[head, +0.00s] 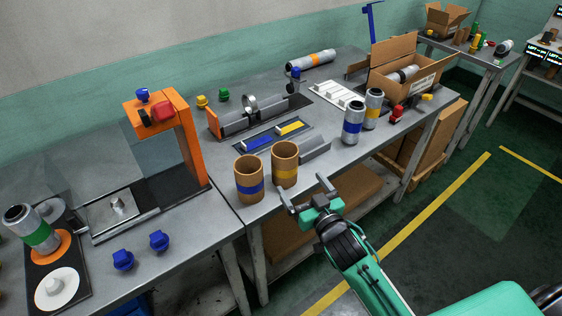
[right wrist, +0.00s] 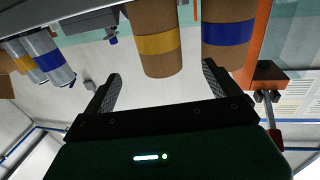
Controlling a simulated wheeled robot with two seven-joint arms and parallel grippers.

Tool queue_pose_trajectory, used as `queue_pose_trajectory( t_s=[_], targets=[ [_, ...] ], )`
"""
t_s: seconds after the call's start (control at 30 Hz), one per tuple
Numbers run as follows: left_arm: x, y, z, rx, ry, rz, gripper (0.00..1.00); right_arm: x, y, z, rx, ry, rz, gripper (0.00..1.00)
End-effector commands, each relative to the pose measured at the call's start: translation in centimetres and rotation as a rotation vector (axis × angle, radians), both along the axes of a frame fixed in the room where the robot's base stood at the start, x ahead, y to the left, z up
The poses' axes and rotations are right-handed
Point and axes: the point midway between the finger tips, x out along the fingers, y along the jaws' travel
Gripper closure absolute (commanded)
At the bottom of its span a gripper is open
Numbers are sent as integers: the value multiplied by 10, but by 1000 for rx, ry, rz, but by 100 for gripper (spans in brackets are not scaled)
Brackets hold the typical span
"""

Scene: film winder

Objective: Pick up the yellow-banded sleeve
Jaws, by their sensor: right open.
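The yellow-banded sleeve (head: 285,154) is a brown cardboard tube standing upright near the front edge of the grey workbench. In the right wrist view its yellow band (right wrist: 158,44) shows between and beyond my fingers. My right gripper (head: 304,188) is open and empty, just in front of the sleeve and apart from it; its fingers (right wrist: 162,72) also show in the wrist view. My left gripper is not in view.
A blue-banded sleeve (head: 249,170) stands close on the left of the yellow-banded one. A grey block (head: 315,149) lies to its right. Silver rolls with blue (head: 353,124) and yellow (head: 373,110) bands stand farther right. A tray with blue and yellow pieces (head: 273,137) lies behind.

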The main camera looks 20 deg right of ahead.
Motion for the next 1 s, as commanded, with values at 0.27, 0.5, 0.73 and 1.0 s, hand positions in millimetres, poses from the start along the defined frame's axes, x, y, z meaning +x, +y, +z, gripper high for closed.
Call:
queue_pose_trajectory(
  t_s=[0.27, 0.5, 0.73, 1.0],
  targets=[
    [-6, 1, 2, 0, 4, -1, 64, 46, 7, 2, 0, 0, 0, 7],
    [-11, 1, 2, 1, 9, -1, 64, 72, 11, 1, 0, 1, 0, 7],
    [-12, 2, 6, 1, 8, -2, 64, 86, 13, 7, -1, 1, 0, 7],
    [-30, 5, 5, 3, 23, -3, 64, 120, 18, 14, 0, 2, 1, 7]
  ],
)
